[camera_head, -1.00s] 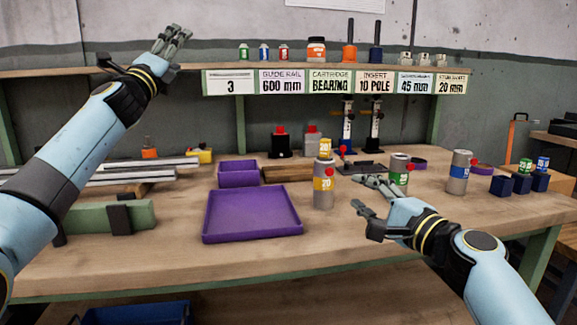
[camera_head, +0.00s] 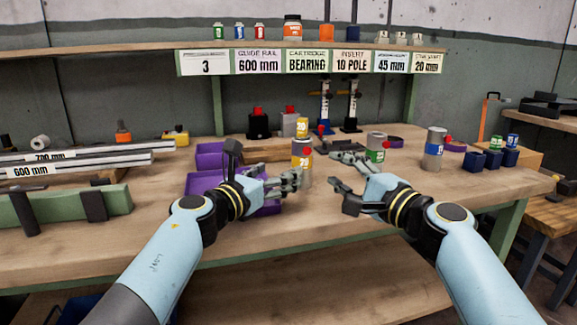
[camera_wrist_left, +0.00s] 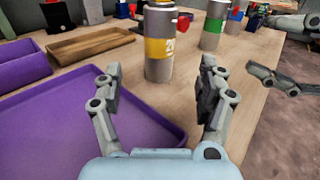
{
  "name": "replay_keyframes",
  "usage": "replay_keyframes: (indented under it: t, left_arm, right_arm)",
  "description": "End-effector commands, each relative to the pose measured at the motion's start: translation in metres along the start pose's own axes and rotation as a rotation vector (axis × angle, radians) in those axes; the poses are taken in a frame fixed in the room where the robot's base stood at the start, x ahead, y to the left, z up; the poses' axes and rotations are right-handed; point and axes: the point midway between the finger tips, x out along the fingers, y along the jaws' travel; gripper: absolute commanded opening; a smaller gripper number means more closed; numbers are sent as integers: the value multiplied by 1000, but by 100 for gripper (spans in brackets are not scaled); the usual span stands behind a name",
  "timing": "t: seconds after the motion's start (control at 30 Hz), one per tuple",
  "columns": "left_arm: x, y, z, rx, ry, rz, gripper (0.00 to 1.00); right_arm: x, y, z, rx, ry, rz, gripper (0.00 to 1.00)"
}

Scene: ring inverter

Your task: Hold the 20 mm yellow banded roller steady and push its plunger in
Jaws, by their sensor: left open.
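The yellow banded roller (camera_head: 302,167) is a grey upright cylinder with a yellow band and a red knob (camera_head: 308,152) on its side. It stands on the bench beside the purple tray and also shows in the left wrist view (camera_wrist_left: 159,62). My left gripper (camera_head: 266,166) is open and empty to its left; in the left wrist view the roller stands just beyond and between the spread fingers (camera_wrist_left: 158,78). My right gripper (camera_head: 342,178) is open and empty to the roller's right. I cannot make out the plunger for certain.
A purple tray (camera_wrist_left: 70,135) lies under and left of my left gripper. A green banded roller (camera_head: 376,147) and a blue banded roller (camera_head: 433,150) stand to the right.

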Motion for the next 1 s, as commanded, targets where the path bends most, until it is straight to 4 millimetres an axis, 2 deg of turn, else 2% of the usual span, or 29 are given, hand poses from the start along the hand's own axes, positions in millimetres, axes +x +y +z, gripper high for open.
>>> replay_keyframes:
  t: [0.2,0.43,0.7,1.0]
  left_arm:
    - [42,0,2,-3,0,-1,74]
    - [75,0,2,-5,1,-1,74]
    - [96,-1,1,-6,-2,-7,74]
    - [102,1,1,-4,-1,1,74]
  right_arm:
    - [0,0,0,0,0,0,38]
    - [0,0,0,0,0,0,38]
    - [0,0,0,0,0,0,38]
    - [0,0,0,0,0,0,38]
